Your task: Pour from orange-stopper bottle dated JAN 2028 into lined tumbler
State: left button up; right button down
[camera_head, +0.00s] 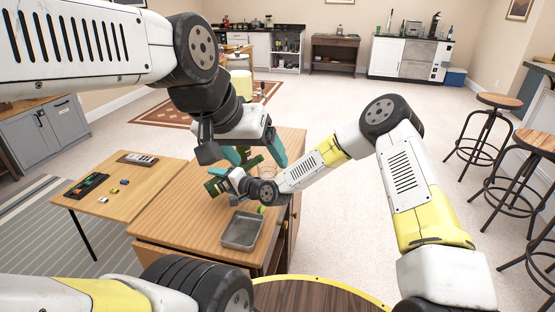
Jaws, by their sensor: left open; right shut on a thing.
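My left gripper (255,160) is open above the wooden cabinet top, with its teal fingers spread. My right gripper (226,180) is shut on a dark green bottle (213,187), just left of and below the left gripper. No date or orange stopper can be made out on the bottle. Another green piece (250,155) shows between the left fingers; I cannot tell whether it is a separate bottle. A clear glass (268,171), possibly the lined tumbler, is partly hidden behind the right wrist; its lines cannot be seen.
A grey metal tray (242,231) lies on the cabinet top (180,216), near its front right edge. Stools (492,125) stand at right. The cabinet's left part is clear.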

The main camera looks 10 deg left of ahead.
jog(key=shift+w+r, duration=0.1)
jog(key=shift+r, duration=0.35)
jog(key=shift+d+r+m+y, duration=0.1)
jog(key=shift+r+m+y, duration=0.2)
jog(key=shift+r+m, duration=0.2)
jog(key=shift+r+m+y, duration=0.3)
jog(key=shift+r+m, duration=0.05)
jog(key=shift+m, duration=0.15)
dwell(2.1)
